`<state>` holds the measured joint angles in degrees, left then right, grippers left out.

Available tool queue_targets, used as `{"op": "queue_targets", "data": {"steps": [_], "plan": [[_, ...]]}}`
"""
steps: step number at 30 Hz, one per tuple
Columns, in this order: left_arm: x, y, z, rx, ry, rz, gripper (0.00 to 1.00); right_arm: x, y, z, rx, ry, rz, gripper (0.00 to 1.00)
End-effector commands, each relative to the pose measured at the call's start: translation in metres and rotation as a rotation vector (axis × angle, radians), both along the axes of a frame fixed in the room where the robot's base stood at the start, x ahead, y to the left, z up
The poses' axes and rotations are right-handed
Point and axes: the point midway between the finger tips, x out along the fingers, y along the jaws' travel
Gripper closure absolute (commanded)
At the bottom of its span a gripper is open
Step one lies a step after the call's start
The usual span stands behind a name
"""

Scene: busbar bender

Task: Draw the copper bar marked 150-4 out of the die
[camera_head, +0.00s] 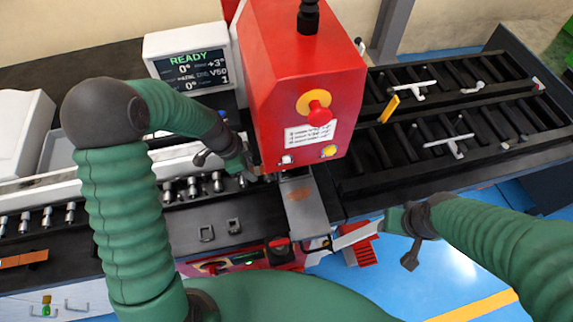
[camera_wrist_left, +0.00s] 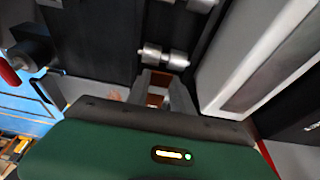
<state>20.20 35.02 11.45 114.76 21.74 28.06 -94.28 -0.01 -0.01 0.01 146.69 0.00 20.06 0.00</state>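My left gripper (camera_head: 250,172) reaches down to the roller bed just left of the red bending head (camera_head: 305,100). In the left wrist view its fingers (camera_wrist_left: 160,92) stand on either side of a short copper-coloured piece (camera_wrist_left: 157,101), beyond which lies a metal roller. I cannot tell whether they touch it. No 150-4 mark can be read, and most of the bar and the die is hidden under the head and my gripper. My right gripper (camera_head: 392,220) hangs in front of the machine at the right, clear of the bed; its fingers are not clear.
A display (camera_head: 190,68) reading READY stands behind the bed. Rollers line the left bed (camera_head: 120,215); slotted black racks (camera_head: 450,125) with white pieces and a yellow piece are at the right. Blue floor is open at front right.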

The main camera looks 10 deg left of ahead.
Motion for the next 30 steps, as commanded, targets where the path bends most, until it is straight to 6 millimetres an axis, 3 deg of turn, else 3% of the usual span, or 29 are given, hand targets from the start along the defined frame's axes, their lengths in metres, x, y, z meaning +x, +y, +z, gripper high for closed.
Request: {"op": "queue_targets", "data": {"steps": [4,13,30], "plan": [[0.0,0.0,0.0,0.0,-0.001,0.0,1.0,0.0,0.0,0.0,0.0,0.0,0.0,0.51],[0.0,0.001,0.003,0.0,-0.002,0.001,1.0,0.0,0.0,0.002,0.0,0.0,0.0,0.51],[0.0,0.0,0.028,-0.001,-0.003,0.001,1.0,0.0,0.0,0.019,0.0,0.0,0.0,0.51]]}}
